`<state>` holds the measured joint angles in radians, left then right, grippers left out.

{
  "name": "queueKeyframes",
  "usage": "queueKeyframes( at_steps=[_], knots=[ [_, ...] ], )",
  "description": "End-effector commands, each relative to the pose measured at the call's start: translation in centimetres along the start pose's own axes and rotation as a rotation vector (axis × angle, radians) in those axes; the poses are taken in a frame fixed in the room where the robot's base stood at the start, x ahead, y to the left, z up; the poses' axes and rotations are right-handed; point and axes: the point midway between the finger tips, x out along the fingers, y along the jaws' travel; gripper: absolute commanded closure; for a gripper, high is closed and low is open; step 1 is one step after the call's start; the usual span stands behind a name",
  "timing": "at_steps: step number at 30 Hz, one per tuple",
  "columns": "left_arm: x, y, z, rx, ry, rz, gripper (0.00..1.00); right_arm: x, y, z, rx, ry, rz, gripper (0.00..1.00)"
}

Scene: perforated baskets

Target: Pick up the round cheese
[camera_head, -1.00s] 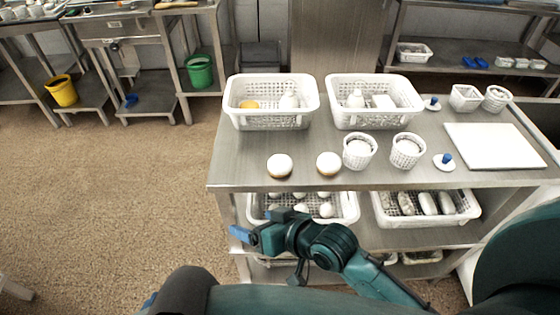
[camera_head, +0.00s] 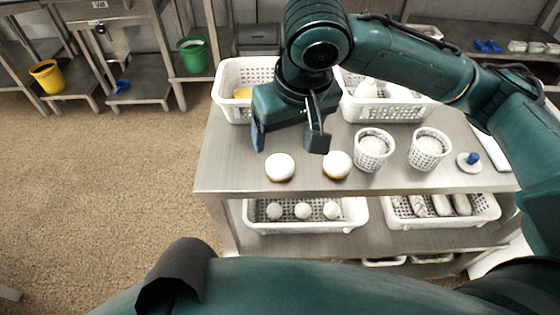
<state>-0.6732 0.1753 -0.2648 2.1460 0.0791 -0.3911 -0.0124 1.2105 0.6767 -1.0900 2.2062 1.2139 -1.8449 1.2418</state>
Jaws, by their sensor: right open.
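Two small round pieces with white tops and brownish lower edges stand side by side near the front edge of the steel table's top (camera_head: 230,170). They are the left round piece (camera_head: 280,167) and the right round piece (camera_head: 337,164). I cannot tell for sure which thing is the round cheese. A yellow item (camera_head: 242,93) shows partly in the back left basket (camera_head: 228,105). My right gripper (camera_head: 288,139) is open and empty, pointing down above the table, just behind the two round pieces in the picture. My left gripper is not in view.
Two perforated cups (camera_head: 372,150) (camera_head: 429,149) and a white disc with a blue knob (camera_head: 469,162) stand to the right. A second basket (camera_head: 390,109) is behind, partly hidden by my right arm. Baskets (camera_head: 300,226) (camera_head: 440,220) fill the lower shelf. The table's left front is clear.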

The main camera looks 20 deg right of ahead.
Motion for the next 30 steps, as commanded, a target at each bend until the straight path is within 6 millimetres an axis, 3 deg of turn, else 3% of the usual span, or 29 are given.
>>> queueKeyframes(
  at_steps=[4, 12, 20, 30],
  knots=[
    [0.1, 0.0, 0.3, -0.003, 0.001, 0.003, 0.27, 1.4, 0.4, 0.1, 0.008, -0.007, 0.018, 0.22],
    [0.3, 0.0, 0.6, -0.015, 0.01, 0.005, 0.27, 6.3, 0.4, 0.1, 0.007, -0.004, 0.016, 0.22],
    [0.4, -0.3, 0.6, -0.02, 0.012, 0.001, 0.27, 8.4, 0.4, 0.0, 0.005, -0.002, 0.014, 0.22],
    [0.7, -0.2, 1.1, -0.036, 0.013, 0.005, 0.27, 12.7, 0.5, 0.0, 0.005, -0.001, 0.014, 0.22]
  ],
)
